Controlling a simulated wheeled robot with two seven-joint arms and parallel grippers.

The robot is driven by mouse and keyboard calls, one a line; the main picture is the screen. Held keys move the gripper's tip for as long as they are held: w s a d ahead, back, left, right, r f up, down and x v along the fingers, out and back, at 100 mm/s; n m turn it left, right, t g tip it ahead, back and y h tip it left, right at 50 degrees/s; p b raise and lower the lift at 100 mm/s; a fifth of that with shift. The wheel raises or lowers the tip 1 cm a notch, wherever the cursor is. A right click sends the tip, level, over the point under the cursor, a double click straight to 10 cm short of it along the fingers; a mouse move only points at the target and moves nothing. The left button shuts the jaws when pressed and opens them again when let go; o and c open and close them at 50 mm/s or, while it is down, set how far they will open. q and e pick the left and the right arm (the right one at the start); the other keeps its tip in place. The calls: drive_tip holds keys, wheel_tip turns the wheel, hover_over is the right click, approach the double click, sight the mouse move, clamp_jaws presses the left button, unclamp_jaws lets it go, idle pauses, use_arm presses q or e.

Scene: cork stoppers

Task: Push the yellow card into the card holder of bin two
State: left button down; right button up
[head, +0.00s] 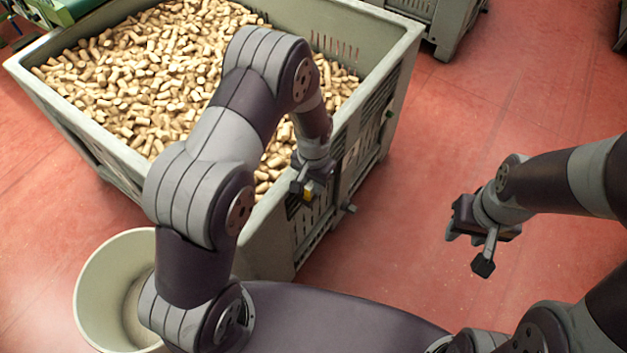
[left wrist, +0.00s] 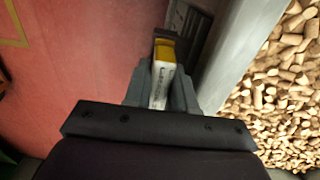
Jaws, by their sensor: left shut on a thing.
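The yellow card (left wrist: 164,49) is between the fingers of my left gripper (left wrist: 161,88) in the left wrist view; its near part is white with dark print.
Corks (head: 150,75) fill the bin, with its pale rim beside my left arm. A pale round tub (head: 105,280) stands at the lower left. Another grey bin (head: 440,20) is at the top. The red floor (head: 480,110) on the right is clear.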

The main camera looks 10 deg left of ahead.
use_arm(q)
drive_tip(key=shift+f, duration=0.1)
drive_tip(key=c, duration=0.8)
unclamp_jaws()
drive_tip(key=shift+c, duration=0.2)
wheel_tip(320, 180, up, 13)
drive_tip(key=shift+f+p, duration=0.15)
drive_tip(key=shift+p, duration=0.15)
drive_tip(key=s+a+r+n+t+p, duration=0.1)
drive_tip(key=s+a+r+n+p, duration=0.2)
drive_tip(key=s+r, duration=0.8)
drive_tip(key=s+a+p, duration=0.2)
drive_tip(key=shift+s+a+n+p, duration=0.3)
drive_tip(key=shift+a+n, duration=0.1)
